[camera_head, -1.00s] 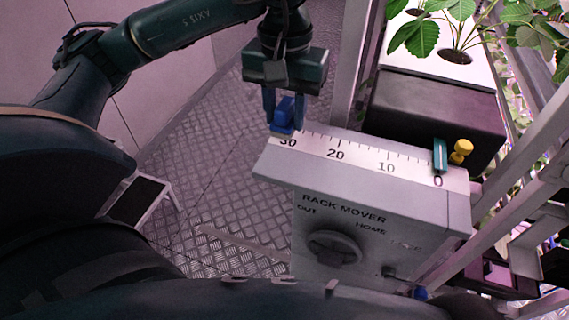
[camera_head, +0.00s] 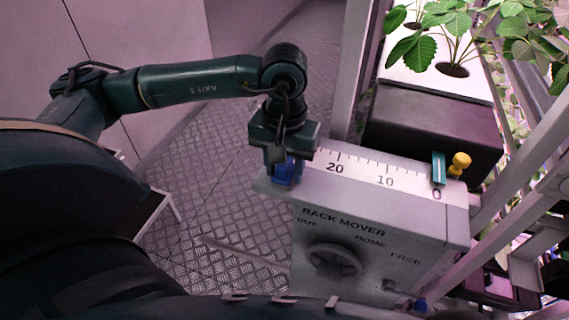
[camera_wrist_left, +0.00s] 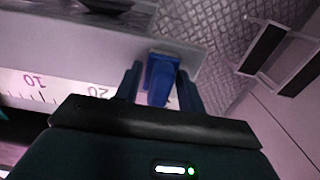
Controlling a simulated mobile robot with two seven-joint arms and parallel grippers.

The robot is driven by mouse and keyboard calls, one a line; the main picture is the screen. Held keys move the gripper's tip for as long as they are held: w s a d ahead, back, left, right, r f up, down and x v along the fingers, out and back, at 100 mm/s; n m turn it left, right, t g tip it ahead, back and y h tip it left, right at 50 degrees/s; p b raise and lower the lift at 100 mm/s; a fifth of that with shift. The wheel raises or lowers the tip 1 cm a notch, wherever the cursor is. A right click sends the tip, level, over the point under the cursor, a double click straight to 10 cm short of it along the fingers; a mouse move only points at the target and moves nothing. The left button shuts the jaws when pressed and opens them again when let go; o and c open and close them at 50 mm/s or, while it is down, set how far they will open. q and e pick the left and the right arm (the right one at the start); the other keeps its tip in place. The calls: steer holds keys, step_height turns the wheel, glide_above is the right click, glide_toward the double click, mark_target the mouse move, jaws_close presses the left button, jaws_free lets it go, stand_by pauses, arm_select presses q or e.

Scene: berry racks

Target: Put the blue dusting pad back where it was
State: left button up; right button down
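The blue dusting pad (camera_head: 288,172) is at the left end of the rack mover box's top (camera_head: 460,212), near the front edge. It hides the scale's 30 mark. My left gripper (camera_head: 284,164) points down over it. In the left wrist view the pad (camera_wrist_left: 161,78) is between the two fingers (camera_wrist_left: 158,88), with narrow gaps on its sides, so the gripper looks open around it. Whether the pad rests fully on the box is hard to tell. My right gripper is not in view.
A teal pointer (camera_head: 438,168) and yellow knob (camera_head: 460,163) stand by the scale's 0 end. A black planter (camera_head: 430,120) is behind the box. A dial (camera_head: 335,262) is on its front. Metal posts (camera_head: 355,70) stand close by. Patterned floor (camera_head: 215,175) is open at left.

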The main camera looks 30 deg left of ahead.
arm_select(q)
steer(key=shift+o, duration=1.4)
steer(key=shift+r, duration=0.1)
step_height(320, 180, up, 11)
steer(key=shift+b, duration=0.5)
steer(key=shift+r, duration=0.45)
